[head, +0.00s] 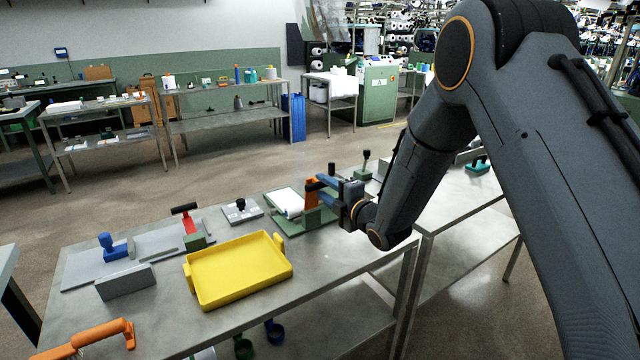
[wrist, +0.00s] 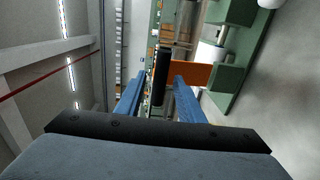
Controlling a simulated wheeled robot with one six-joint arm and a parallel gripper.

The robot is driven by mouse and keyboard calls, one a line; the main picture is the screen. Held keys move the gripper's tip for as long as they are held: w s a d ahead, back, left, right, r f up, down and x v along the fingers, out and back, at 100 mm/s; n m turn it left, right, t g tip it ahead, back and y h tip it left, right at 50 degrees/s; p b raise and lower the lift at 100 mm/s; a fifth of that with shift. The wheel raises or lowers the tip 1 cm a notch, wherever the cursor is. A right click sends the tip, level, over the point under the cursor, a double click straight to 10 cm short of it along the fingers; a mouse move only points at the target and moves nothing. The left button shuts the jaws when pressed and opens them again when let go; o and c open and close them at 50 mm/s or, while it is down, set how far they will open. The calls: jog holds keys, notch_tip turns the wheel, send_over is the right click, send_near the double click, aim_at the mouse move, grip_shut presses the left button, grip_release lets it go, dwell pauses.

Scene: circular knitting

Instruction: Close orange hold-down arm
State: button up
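The orange hold-down arm (head: 312,193) stands on a green fixture (head: 312,222) on the near bench. It also shows in the wrist view (wrist: 190,74), running right from a black handle (wrist: 161,76). My gripper (head: 325,188) is beside the orange arm, reaching in from the right. Its two blue fingers (wrist: 160,84) are apart in the wrist view, one on each side of the black handle, with gaps visible. I cannot tell whether either finger touches it. A white piece (head: 287,202) lies on the fixture left of the orange arm. My gripper hides part of the fixture.
A yellow tray (head: 240,270) sits in front of the fixture. A plate with a black knob (head: 241,209), a red-handled clamp (head: 188,220) and a blue-handled tool (head: 112,247) stand left. A black-knobbed green piece (head: 365,168) stands behind my gripper.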

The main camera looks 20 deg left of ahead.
jog(key=shift+x, duration=1.4)
grip_shut()
